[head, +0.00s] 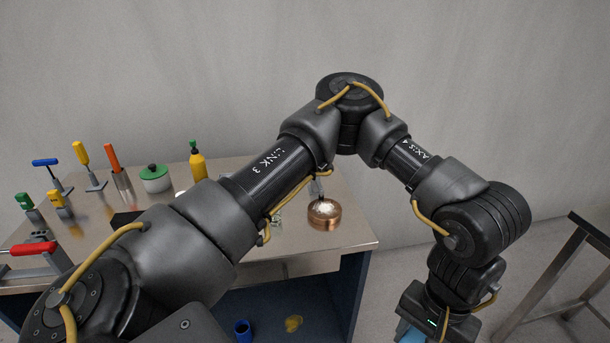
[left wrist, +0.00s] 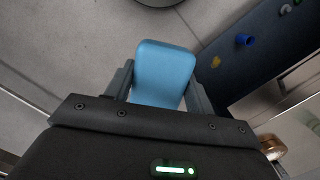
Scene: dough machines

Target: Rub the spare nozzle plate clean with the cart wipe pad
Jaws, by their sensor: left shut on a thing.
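A light blue pad (left wrist: 165,65), which looks like the wipe pad, sits between the fingers of my left gripper (left wrist: 160,92). The gripper is shut on it. In the head view a sliver of the pad (head: 407,333) shows at the bottom edge, to the right of and away from the steel table (head: 352,238). I cannot pick out the spare nozzle plate for certain. A round copper piece with a pale, speckled top (head: 324,213) stands near the table's right corner. It also shows in the left wrist view (left wrist: 271,147), apart from the gripper. My right gripper is not in view.
Yellow (head: 83,158), orange (head: 115,165) and other coloured-handled tools, a green-lidded tub (head: 155,178) and a yellow bottle (head: 197,162) stand on the table. My left arm hides part of it. A blue cup (head: 242,330) is below. A dark frame (head: 560,265) stands at right.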

